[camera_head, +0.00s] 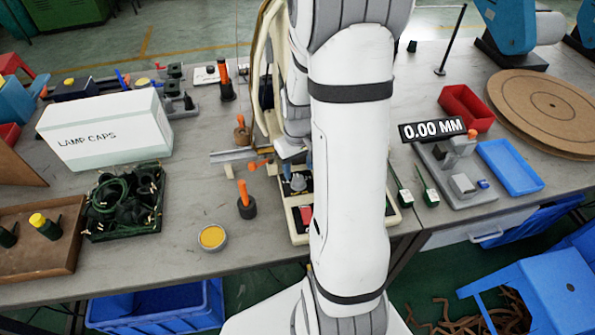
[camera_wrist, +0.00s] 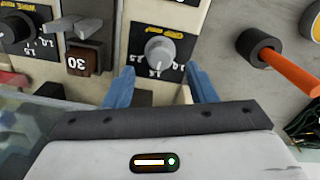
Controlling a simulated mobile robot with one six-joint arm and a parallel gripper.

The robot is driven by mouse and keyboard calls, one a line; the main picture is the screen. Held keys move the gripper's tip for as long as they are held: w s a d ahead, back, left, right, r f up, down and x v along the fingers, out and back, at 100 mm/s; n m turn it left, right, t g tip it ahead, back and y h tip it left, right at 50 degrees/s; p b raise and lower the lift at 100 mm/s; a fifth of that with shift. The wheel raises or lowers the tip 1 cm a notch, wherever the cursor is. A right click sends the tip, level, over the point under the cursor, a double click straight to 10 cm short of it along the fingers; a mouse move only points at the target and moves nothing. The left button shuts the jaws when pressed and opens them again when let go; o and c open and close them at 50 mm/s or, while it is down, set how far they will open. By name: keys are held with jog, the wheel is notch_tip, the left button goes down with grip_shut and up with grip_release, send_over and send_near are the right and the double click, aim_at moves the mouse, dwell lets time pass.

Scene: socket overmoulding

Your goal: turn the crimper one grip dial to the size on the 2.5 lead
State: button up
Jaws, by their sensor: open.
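In the wrist view, a grey grip dial (camera_wrist: 160,53) with a light pointer sits on a black plate with white size marks, some reading like 1.5. The plate is on a cream panel. My gripper (camera_wrist: 160,68) is open, its two blue fingers on either side of the dial with gaps showing; I cannot tell whether they are at its height. In the head view, my arm hides much of the cream crimper base (camera_head: 393,218), and the grey dial (camera_head: 298,182) shows beside a blue finger.
An orange-handled tool (camera_wrist: 285,72) stands to the right. In the head view, a display (camera_head: 432,129) reads 0.00 MM. A yellow-topped tin (camera_head: 212,238) stands at the front.

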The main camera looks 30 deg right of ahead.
aim_at(298, 179)
jog(key=shift+f, duration=2.2)
jog(key=shift+c, duration=0.2)
jog(key=c, duration=0.9)
jog(key=shift+c, duration=0.2)
jog(key=shift+m, duration=0.4)
jog(key=m+b, duration=0.2)
jog(key=m, duration=0.2)
jog(key=shift+m, duration=0.4)
jog(key=m+b, duration=0.1)
jog(key=m, duration=0.5)
jog(key=shift+b, duration=0.3)
jog(key=shift+m, duration=0.3)
